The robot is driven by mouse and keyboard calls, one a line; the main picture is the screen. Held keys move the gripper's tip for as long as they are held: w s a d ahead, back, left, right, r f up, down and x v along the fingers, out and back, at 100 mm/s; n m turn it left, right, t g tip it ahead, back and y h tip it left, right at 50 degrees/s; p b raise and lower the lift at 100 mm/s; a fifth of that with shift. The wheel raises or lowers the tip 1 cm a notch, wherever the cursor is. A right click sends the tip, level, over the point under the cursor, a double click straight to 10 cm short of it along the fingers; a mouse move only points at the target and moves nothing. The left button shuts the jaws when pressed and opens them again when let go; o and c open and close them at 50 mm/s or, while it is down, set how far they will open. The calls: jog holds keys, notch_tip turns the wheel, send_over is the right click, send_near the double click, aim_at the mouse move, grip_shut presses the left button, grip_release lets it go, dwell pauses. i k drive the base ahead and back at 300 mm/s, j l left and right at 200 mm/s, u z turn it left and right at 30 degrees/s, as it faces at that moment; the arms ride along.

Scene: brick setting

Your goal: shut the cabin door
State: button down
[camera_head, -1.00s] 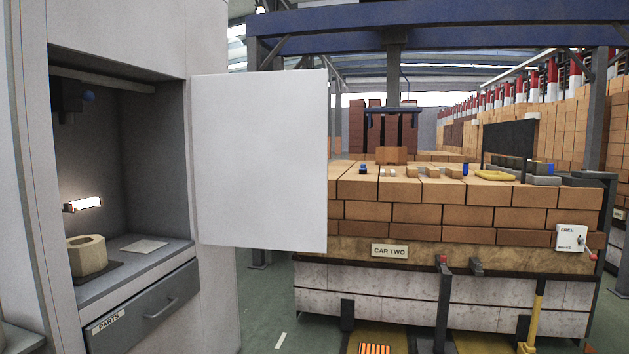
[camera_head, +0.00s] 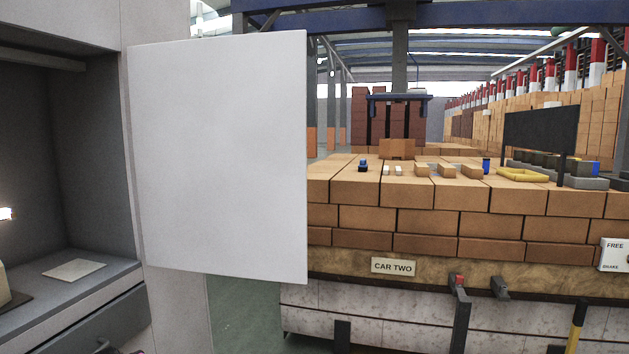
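The cabin door (camera_head: 222,160) is a plain white panel standing wide open. It is hinged at the right side of the cabin opening and sticks out to the right, in front of part of the brick car. The cabin (camera_head: 70,160) is a pale cabinet at the left with a dark grey recess, cut off by the picture's left edge. No handle shows on the visible face of the door. My gripper is not in view.
A flat pale plate (camera_head: 74,270) lies on the cabin shelf, above a grey drawer (camera_head: 105,325). A brick-loaded car with a CAR TWO sign (camera_head: 393,267) stands to the right, small items on top. Green floor (camera_head: 243,315) shows between cabin and car.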

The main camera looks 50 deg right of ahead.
aim_at(219, 124)
jog(key=l, duration=1.6)
jog(key=k+l, duration=0.25)
jog(key=k+l+u, duration=0.1)
jog(key=l, duration=0.4)
jog(key=k, duration=0.1)
